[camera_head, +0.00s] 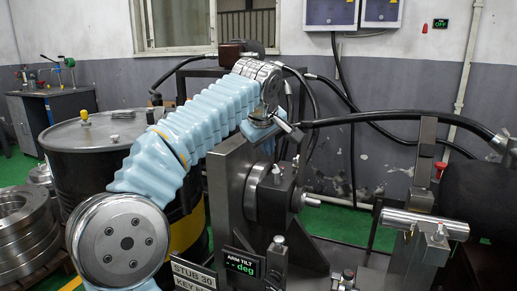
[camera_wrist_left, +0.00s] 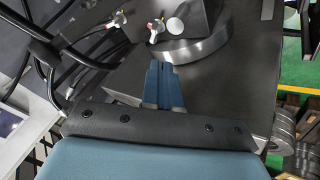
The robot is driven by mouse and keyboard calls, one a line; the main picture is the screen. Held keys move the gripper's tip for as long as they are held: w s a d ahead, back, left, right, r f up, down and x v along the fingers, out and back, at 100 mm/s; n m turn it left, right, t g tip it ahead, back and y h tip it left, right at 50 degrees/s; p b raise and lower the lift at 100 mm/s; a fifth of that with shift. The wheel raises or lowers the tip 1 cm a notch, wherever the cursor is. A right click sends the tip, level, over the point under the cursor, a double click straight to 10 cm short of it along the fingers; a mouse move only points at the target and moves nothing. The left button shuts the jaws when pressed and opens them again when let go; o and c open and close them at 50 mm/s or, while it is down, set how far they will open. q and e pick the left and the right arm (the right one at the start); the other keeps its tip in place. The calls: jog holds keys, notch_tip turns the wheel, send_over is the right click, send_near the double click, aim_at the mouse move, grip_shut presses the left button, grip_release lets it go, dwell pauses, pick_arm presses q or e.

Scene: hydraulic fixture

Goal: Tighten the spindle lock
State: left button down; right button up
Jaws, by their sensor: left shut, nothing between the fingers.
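The fixture (camera_head: 232,190) is a dark upright plate with a round spindle housing and a dark square block (camera_head: 284,196) on its right face. A small silver-headed knob (camera_head: 276,172) stands on that block; I cannot tell whether it is the spindle lock. My left gripper (camera_head: 262,130) hangs beside the top of the plate. In the left wrist view its blue fingers (camera_wrist_left: 163,85) are together with nothing between them, over a dark flat surface. Beyond them are a round metal collar (camera_wrist_left: 192,48) and a red-and-white-tipped fitting (camera_wrist_left: 155,29), apart from the fingertips. My right gripper is out of view.
A silver cylinder (camera_head: 425,223) lies on a stand at the right, near a red-topped valve (camera_head: 440,170). Black hoses (camera_head: 400,117) cross behind the fixture. A black drum (camera_head: 85,160) stands behind my left arm. An ARM TILT display (camera_head: 243,266) shows dashes.

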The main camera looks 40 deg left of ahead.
aim_at(278, 170)
pick_arm(q)
jog(key=x, duration=0.7)
jog(key=shift+f, duration=0.2)
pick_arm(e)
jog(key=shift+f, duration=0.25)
pick_arm(q)
jog(key=shift+a, duration=0.1)
